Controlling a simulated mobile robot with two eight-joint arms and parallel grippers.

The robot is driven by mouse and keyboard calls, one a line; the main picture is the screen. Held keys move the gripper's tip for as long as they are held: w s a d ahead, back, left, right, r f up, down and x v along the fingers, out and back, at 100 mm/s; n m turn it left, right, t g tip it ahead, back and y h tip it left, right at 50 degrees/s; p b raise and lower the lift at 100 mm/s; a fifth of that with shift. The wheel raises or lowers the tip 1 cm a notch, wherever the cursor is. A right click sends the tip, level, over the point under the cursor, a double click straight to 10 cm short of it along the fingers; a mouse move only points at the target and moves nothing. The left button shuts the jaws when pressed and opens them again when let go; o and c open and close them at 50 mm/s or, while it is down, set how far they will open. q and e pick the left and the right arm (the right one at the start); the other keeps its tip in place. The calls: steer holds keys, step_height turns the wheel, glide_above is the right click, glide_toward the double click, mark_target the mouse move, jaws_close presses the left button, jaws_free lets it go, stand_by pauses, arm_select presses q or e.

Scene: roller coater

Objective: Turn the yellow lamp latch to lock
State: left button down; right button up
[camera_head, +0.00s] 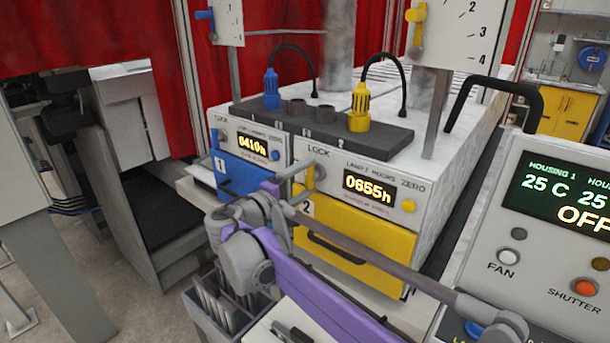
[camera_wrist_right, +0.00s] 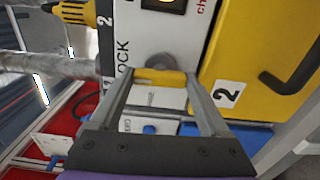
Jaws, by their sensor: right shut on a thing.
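The yellow lamp latch (camera_head: 298,187) is on the front panel of lamp housing 2, left of the 0655h display and near the word LOCK. My right gripper (camera_head: 304,170) is at the latch, its fingers reaching in from the left and partly covering it. In the right wrist view, the yellow latch bar (camera_wrist_right: 160,76) spans between the two fingertips of my right gripper (camera_wrist_right: 160,80), below a round grey hub. The gripper is shut on it. The latch's exact angle is hard to tell. My left gripper is not in view.
The yellow drawer marked 2 (camera_head: 350,245) is just below the latch, and the blue drawer (camera_head: 240,176) is to the left. Blue (camera_head: 271,90) and yellow (camera_head: 360,112) plugs stand on the dark strip above. A control panel (camera_head: 550,235) stands at right.

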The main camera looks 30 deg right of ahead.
steer(key=shift+m, duration=0.4)
steer(key=o, duration=1.2)
steer(key=shift+a, duration=0.1)
steer(key=b+v, duration=0.1)
steer(key=v, duration=0.9)
steer(key=shift+s+a, duration=0.25)
